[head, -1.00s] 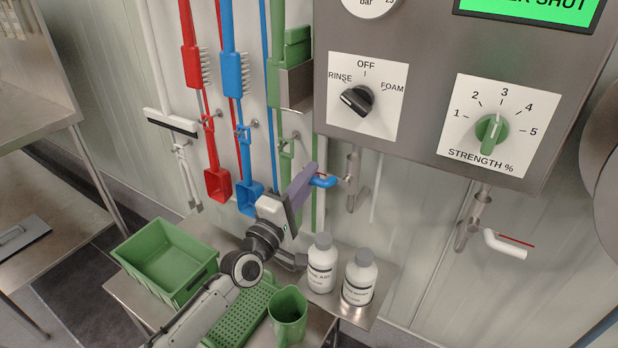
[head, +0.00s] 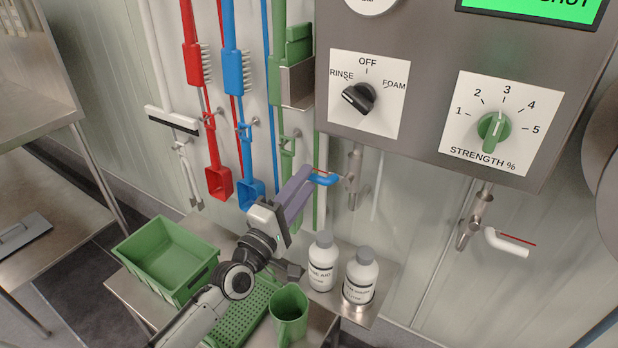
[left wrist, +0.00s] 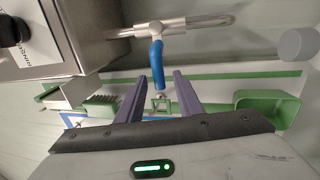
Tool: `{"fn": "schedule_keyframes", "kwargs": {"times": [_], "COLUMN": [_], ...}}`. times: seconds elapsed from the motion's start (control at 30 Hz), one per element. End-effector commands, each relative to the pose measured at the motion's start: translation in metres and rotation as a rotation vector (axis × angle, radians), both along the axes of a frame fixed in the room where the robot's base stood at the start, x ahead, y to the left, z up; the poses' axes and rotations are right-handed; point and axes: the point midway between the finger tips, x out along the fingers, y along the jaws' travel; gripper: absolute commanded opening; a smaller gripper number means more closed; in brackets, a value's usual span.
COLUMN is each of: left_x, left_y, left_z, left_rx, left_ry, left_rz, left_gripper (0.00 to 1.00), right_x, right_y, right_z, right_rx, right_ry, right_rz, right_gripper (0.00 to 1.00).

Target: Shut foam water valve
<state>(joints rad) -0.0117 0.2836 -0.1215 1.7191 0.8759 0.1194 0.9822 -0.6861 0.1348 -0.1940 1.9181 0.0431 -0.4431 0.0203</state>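A valve with a blue lever (head: 324,179) sits on the pipe under the left of the control panel. The lever points left in the head view. A second valve with a white lever (head: 508,244) is under the panel's right side. My left gripper (head: 302,184) is just left of the blue lever, its purple fingers apart. In the left wrist view, the blue lever (left wrist: 157,66) hangs from its pipe in line with the gap between the fingertips (left wrist: 157,82). No contact can be made out. My right gripper is out of view.
The steel panel (head: 430,110) carries a selector knob (head: 358,98) turned to RINSE and a green strength knob (head: 491,128). Below stand two white bottles (head: 322,262) (head: 360,277), a green jug (head: 289,314) and a green crate (head: 165,262). Coloured brushes hang behind my arm.

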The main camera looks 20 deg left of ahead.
Motion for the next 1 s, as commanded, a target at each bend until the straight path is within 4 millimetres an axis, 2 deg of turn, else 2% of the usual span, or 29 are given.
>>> {"fn": "schedule_keyframes", "kwargs": {"times": [0.1, 0.33, 0.5, 0.8, 0.87, 0.9, 0.97, 1.0], "left_x": [-0.026, -0.062, -0.072, -0.073, -0.076, -0.081, -0.094, -0.107], "left_y": [0.002, 0.006, 0.006, 0.006, 0.001, -0.006, -0.023, -0.036], "left_z": [-0.007, -0.014, -0.015, -0.016, -0.025, -0.037, -0.067, -0.094], "left_rx": [0.000, 0.000, -0.001, 0.002, 0.040, 0.098, 0.243, 0.371], "left_ry": [0.003, 0.001, 0.000, 0.003, 0.022, 0.051, 0.114, 0.168], "left_rz": [-0.001, 0.000, 0.000, -0.001, -0.005, -0.014, -0.038, -0.065], "left_gripper": [0.33, 0.33, 0.33, 0.33, 0.33, 0.33, 0.33, 0.33], "right_x": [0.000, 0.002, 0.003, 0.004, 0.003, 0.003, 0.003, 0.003], "right_y": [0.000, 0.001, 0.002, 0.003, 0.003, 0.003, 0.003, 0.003], "right_z": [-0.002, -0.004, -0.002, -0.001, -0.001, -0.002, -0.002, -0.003], "right_rx": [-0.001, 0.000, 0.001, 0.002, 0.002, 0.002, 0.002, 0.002], "right_ry": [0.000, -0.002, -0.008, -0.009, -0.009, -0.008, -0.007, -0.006], "right_rz": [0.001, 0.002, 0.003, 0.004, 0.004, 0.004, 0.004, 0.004], "right_gripper": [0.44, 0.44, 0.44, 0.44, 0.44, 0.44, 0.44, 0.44]}}
